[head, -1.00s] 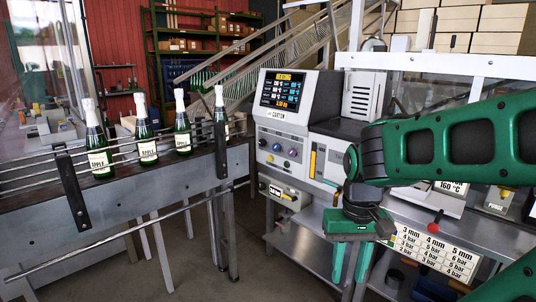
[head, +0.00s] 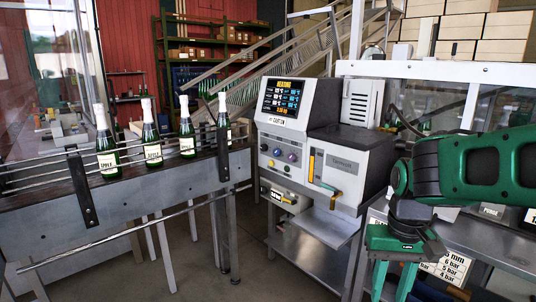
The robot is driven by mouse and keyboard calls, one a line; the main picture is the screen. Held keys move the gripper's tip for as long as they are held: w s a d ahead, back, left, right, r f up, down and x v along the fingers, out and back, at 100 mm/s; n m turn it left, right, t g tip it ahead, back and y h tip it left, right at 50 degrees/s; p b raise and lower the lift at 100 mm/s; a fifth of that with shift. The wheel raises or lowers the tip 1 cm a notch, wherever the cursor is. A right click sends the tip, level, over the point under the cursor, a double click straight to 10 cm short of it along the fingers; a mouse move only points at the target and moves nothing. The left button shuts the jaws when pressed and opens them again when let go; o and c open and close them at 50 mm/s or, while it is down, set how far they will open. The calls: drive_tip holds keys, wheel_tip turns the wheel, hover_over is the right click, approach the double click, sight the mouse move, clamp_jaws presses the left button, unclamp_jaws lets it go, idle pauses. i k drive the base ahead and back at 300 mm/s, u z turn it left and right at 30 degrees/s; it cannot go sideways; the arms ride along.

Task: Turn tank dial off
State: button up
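No dial in the head view is clearly marked as the tank dial. The grey heating machine (head: 347,165) carries a row of small round knobs (head: 278,152) on its front, under a lit screen (head: 284,96) headed "HEATING". I cannot tell whether one of them is the tank dial. My green gripper (head: 393,284) hangs fingers down at the lower right, to the right of the machine and apart from the knobs. Its two fingers are spread with a gap between them and nothing seen held. The gripper and arm hide part of the right-hand bench.
Several white-capped bottles (head: 153,146) stand on the railed conveyor (head: 150,202) at left. A metal shelf (head: 300,252) sits below the machine. Pressure labels (head: 448,268) and a clear-panelled enclosure (head: 480,105) are at right, partly behind my arm. Floor shows between conveyor and machine.

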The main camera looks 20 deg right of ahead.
sight(264, 146)
drive_tip(key=i, duration=1)
